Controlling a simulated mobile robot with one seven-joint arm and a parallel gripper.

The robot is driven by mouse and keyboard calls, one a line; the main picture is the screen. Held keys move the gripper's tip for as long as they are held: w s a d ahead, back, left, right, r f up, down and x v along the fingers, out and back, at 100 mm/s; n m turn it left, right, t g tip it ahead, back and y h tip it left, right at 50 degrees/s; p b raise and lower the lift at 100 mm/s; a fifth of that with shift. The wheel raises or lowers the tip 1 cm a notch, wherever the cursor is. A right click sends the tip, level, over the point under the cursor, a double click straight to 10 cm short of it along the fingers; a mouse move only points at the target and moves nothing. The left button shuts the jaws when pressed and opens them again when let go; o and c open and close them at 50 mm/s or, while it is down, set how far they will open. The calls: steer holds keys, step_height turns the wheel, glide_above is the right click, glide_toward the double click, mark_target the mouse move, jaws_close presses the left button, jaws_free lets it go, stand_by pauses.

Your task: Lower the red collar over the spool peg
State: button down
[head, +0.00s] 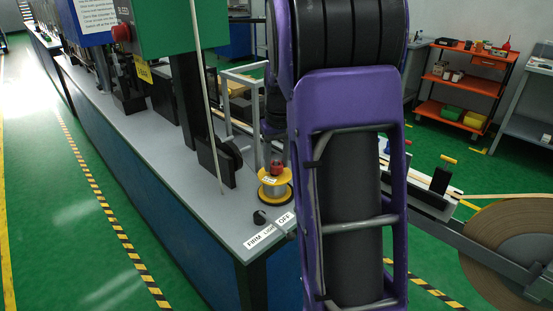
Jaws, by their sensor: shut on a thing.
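The red collar (277,167) is a small red piece at the top of a spool (274,188) with yellow flanges and a pale winding. The spool stands upright near the corner of the grey bench. My gripper (277,154) is just above the spool, small in the view and partly hidden by my purple arm. It is shut on the red collar. The peg is hidden, and I cannot tell whether the collar is around it or above it.
The grey bench (135,120) carries a green machine (165,28), a thin upright rod (207,95) and a dark knob (259,217) near the spool. A large tape roll (515,245) stands at the right. An orange shelf cart (470,75) is behind. The green floor at left is clear.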

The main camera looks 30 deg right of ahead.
steer(key=shift+c, duration=1.5)
jaws_free()
steer(key=shift+r, duration=0.1)
step_height(320, 180, up, 17)
steer(key=s+p, duration=0.2)
steer(key=p, duration=0.1)
steer(key=shift+s, duration=0.35)
steer(key=shift+a, duration=0.15)
